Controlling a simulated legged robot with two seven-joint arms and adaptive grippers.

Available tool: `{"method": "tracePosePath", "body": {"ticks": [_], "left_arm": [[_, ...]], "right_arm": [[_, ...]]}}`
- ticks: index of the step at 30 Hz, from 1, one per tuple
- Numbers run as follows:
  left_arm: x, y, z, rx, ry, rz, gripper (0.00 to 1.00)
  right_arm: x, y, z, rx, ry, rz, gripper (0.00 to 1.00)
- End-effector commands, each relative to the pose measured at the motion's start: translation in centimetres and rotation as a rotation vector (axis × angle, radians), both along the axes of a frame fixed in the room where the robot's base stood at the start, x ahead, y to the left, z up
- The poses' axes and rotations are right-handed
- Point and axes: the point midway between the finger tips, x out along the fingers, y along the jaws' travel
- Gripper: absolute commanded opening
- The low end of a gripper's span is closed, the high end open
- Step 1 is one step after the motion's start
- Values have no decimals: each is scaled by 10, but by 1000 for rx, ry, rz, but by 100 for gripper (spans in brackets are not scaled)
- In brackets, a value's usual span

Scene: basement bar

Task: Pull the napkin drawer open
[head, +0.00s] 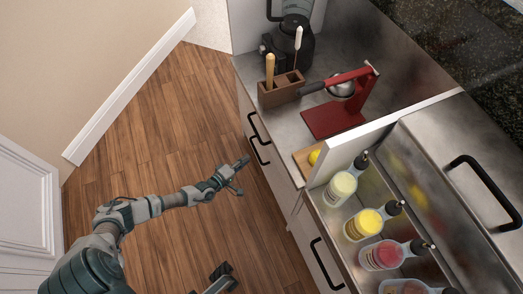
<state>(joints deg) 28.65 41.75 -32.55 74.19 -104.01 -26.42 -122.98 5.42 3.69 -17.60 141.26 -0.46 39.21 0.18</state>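The counter front has two black bar handles near my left gripper, an upper handle (257,128) and a lower handle (258,152). The drawer fronts (277,170) there look closed; no label shows which is the napkin drawer. My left gripper (242,176) is in front of these fronts, to the lower left of the handles. Its fingers are spread and nothing is between them. It looks apart from the lower handle. A dark gripper part, seemingly my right gripper (222,279), shows at the bottom edge, cut off; its finger state is unclear.
The steel counter holds a wooden utensil block (281,91), a red press (334,119) and a blender (289,48). Several squeeze bottles, one yellow (366,224), stand in a recess at right. Another black handle (325,265) is lower down. The wooden floor (165,130) is clear.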

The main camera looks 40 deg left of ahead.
Motion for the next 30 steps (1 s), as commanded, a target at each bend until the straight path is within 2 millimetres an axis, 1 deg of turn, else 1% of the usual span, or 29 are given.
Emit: {"method": "tracePosePath", "body": {"ticks": [1, 3, 6, 9, 12, 16, 20, 22, 23, 24, 25, 26, 30], "left_arm": [[10, 1, -11, -1, 7, 1, 23], [25, 1, -15, -3, 8, 1, 23], [43, 2, -17, -6, 7, 2, 23], [56, 2, -18, -5, 5, 1, 23], [65, 2, -17, -5, 3, 0, 23], [70, 2, -15, -5, 1, 1, 23], [71, 1, -13, -4, -1, 1, 23], [71, 1, -13, -4, -1, 1, 23], [71, 1, -13, -4, -1, 1, 20], [71, 1, -13, -4, -1, 1, 10], [71, 2, -13, -4, -1, 1, 3], [71, 2, -13, -4, -1, 1, 0], [71, 3, -14, -5, 0, 1, 0]], "right_arm": [[3, 1, -6, 0, -9, 1, 40], [5, 4, -4, -2, -30, 0, 40], [7, 7, -1, -6, -55, 1, 40], [8, 8, 2, -6, -78, 2, 40], [8, 9, 4, -7, -91, 2, 40], [8, 8, 6, -6, -101, 2, 40], [8, 7, 7, -4, -102, 2, 40], [11, 9, 6, -7, -98, 2, 40], [12, 9, 5, -8, -96, 2, 40], [12, 9, 5, -8, -95, 2, 40], [12, 9, 5, -8, -95, 2, 40], [12, 9, 5, -8, -95, 2, 40], [12, 9, 5, -8, -95, 2, 40]]}}
